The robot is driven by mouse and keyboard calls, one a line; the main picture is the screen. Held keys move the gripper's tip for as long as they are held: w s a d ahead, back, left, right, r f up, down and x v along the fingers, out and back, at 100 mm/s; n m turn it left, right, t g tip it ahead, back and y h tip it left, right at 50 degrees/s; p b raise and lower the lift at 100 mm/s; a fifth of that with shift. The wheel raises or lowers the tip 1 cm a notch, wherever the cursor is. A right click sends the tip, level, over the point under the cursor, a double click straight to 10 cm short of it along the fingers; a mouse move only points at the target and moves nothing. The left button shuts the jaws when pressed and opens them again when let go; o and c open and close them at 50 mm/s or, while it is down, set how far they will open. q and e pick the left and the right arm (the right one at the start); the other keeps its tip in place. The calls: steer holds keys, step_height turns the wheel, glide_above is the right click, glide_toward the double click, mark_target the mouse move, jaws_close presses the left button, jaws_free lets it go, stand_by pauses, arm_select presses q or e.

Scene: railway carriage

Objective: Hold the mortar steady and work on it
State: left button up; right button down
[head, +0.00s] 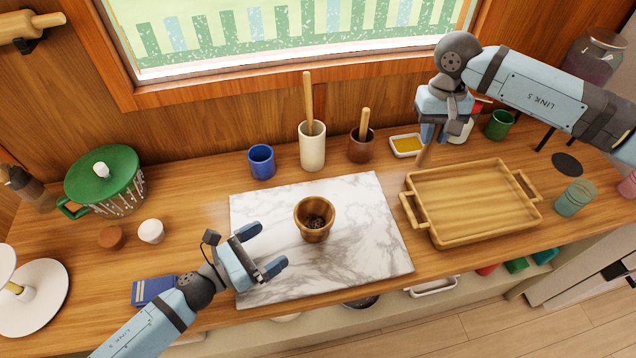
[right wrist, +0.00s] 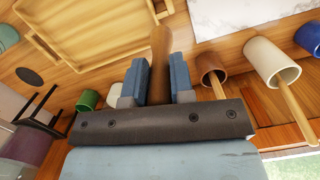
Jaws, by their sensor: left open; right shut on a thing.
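The wooden mortar (head: 314,220) stands upright on the marble board (head: 365,215), with dark bits inside. My left gripper (head: 262,262) is open and empty over the board, to the front left of the mortar and apart from it. My right gripper (head: 432,125) is shut on a wooden pestle (head: 424,156), far to the right of the mortar, near the tray's back left corner. In the right wrist view the pestle (right wrist: 160,55) sticks out between the two fingers; its gripped end is partly hidden.
A wooden tray (head: 470,198) lies right of the board. A green-lidded pot (head: 104,175) and small white pot (head: 150,231) are left.

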mark_target(311, 226)
arm_select(q)
steer(key=shift+s, duration=0.15)
arm_select(e)
steer(key=shift+s+a+r, duration=0.1)
steer(key=shift+s+a, duration=0.05)
arm_select(q)
steer(key=x, duration=1.2)
arm_select(e)
steer(key=s+a+r+m, duration=0.2)
steer(key=a+m, duration=0.3)
steer(key=a, duration=0.3)
steer(key=s+a+r+m+y, duration=0.1)
steer(key=s+a+r+m, duration=0.2)
steer(key=a, duration=0.5)
steer(key=s+a+r+m+t, duration=0.1)
steer(key=s+a+r+m, duration=0.2)
steer(key=a+r+m, duration=0.2)
steer(key=a+m, duration=0.2)
steer(key=a, duration=0.1)
steer(key=shift+m, duration=0.4)
arm_select(q)
steer(key=shift+c, duration=0.2)
arm_select(e)
steer(key=shift+r, duration=0.1)
